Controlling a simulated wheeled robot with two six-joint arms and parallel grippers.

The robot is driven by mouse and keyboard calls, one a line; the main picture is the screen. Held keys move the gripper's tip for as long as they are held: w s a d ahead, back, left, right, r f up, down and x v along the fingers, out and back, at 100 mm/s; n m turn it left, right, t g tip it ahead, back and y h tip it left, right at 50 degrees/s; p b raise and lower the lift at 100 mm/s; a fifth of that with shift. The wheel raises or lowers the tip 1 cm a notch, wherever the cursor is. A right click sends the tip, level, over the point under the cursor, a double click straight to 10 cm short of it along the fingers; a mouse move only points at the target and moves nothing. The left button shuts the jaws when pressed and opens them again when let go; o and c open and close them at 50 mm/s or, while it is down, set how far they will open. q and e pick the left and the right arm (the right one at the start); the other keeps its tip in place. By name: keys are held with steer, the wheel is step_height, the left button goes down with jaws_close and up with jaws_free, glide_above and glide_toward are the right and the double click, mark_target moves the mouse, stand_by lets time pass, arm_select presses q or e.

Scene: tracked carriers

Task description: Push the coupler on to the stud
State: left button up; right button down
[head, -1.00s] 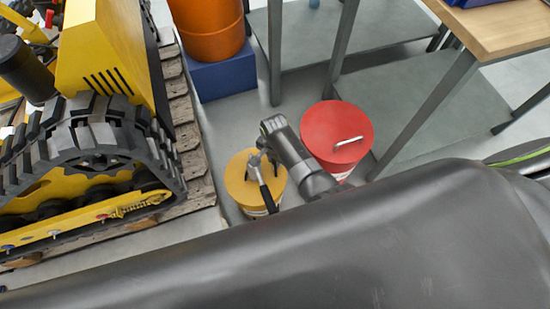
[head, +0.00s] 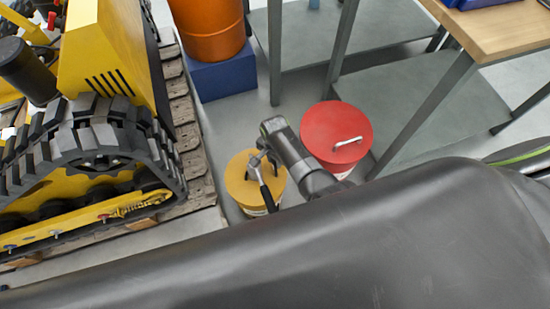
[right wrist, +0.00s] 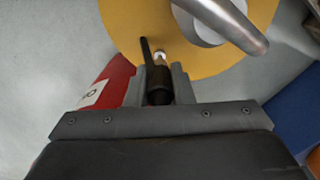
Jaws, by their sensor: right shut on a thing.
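My right gripper (head: 257,160) is over the yellow lid (head: 240,178) of a drum in the head view. In the right wrist view the gripper (right wrist: 160,80) is shut on a dark cylindrical piece (right wrist: 159,92), which looks like the coupler. A small pale tip (right wrist: 160,57) shows just past the fingers, against the yellow lid (right wrist: 125,25). Small coloured ends along the yellow side frame of the tracked carrier may be studs, one of them red (head: 102,216). I cannot tell which is the task's stud. My left gripper is out of view.
The tracked carrier (head: 95,135) rests on a pallet at left. A blue block (head: 222,80) and grey-legged tables stand behind. Some floor between is clear.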

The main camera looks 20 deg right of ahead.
arm_select(q)
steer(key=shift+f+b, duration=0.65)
steer(key=shift+b, duration=0.15)
arm_select(e)
steer(key=shift+f, duration=1)
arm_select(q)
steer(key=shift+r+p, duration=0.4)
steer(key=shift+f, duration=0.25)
arm_select(e)
steer(key=shift+f, duration=0.3)
steer(key=c, duration=1.2)
jaws_free()
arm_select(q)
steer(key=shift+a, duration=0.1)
